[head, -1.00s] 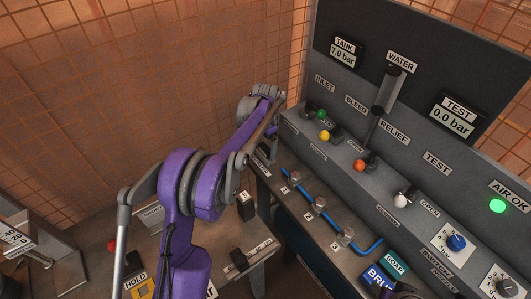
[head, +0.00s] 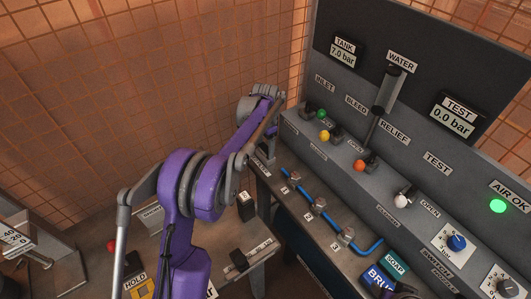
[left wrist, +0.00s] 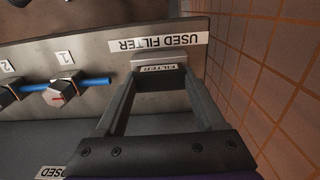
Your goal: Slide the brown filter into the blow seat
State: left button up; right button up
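My left gripper (head: 265,150) reaches over the far left end of the bench in the head view, mostly hidden by its own arm. In the left wrist view its two fingers (left wrist: 160,90) stand well apart. A grey block (left wrist: 158,60) with a label reading FILTER lies between their tips, by the USED FILTER sign (left wrist: 158,42). I cannot tell whether the fingers press on the block or only stand beside it. No clearly brown filter shows, and I cannot make out the blow seat.
A blue pipe with several metal fittings (head: 319,205) runs along the bench. Behind it stands the panel with coloured valve knobs (head: 359,166) and gauges. A lower table at the left holds a dark block (head: 238,260). A tiled wall stands close beside the left gripper.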

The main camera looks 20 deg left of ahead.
aim_at(265, 148)
pick_arm(q)
grip_shut()
jog(key=shift+r, duration=0.15)
pick_arm(e)
jog(key=shift+r, duration=0.1)
pick_arm(q)
jog(key=shift+r+p, duration=1.35)
jog(key=shift+r, duration=1.5)
pick_arm(e)
jog(key=shift+w+r, duration=0.3)
jog(key=shift+r, duration=0.55)
jog(key=shift+w+r, duration=0.3)
jog(key=shift+r, duration=0.55)
pick_arm(q)
jog(key=shift+r, duration=0.1)
jog(key=shift+r, duration=0.15)
pick_arm(e)
jog(key=shift+r, duration=0.1)
